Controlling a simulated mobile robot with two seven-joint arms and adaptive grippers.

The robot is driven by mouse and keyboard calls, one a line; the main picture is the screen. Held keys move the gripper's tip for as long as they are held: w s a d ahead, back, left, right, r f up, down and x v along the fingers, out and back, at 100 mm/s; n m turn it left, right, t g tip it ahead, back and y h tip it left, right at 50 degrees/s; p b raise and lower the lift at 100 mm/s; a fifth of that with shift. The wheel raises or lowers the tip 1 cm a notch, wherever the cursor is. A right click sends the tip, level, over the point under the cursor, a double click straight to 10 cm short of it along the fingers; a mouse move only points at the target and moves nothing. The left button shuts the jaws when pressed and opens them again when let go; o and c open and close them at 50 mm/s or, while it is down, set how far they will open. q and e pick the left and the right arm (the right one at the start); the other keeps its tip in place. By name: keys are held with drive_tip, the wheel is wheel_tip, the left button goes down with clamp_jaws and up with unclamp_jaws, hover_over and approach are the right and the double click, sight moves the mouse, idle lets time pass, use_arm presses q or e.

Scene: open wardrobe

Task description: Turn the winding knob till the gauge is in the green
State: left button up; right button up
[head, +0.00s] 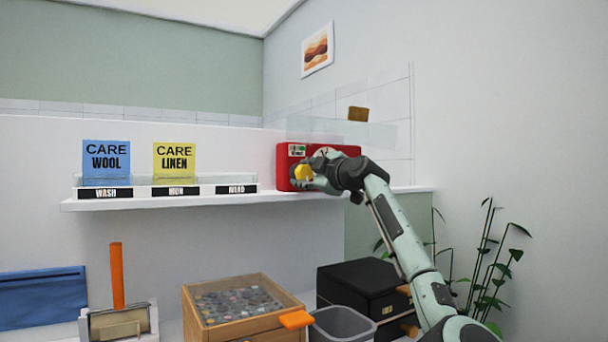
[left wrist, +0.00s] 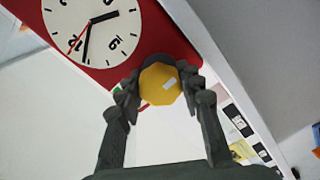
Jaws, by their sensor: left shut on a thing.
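A red clock box (head: 284,165) stands on the white shelf in the head view. The yellow faceted winding knob (head: 303,172) sits on its front. My left gripper (head: 307,179) is shut on this knob. In the left wrist view, the knob (left wrist: 159,84) lies between the two dark fingertips, with a small pale mark on its face. A white clock dial (left wrist: 95,30) with dark hands and a thin red hand shows on the red front (left wrist: 160,30). Only a green sliver shows beside the left finger; the gauge reading cannot be made out. My right gripper is not in view.
The shelf (head: 150,203) holds a blue wool card (head: 106,163) and a yellow linen card (head: 174,163) in a labelled rack. Below are a wooden coin box (head: 240,322), a grey bin (head: 342,323) and a black box (head: 350,280). A plant (head: 490,260) stands at right.

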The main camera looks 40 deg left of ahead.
use_arm(q)
drive_tip(key=m, duration=1.1)
drive_tip(key=shift+m, duration=1.6)
drive_tip(key=shift+m, duration=0.3)
drive_tip(key=o, duration=1.2)
drive_tip(key=shift+s+d, duration=0.3)
drive_tip(key=shift+d, duration=0.05)
drive_tip(key=v, duration=1.1)
drive_tip(key=shift+w+d, duration=0.1)
drive_tip(key=shift+d, duration=0.05)
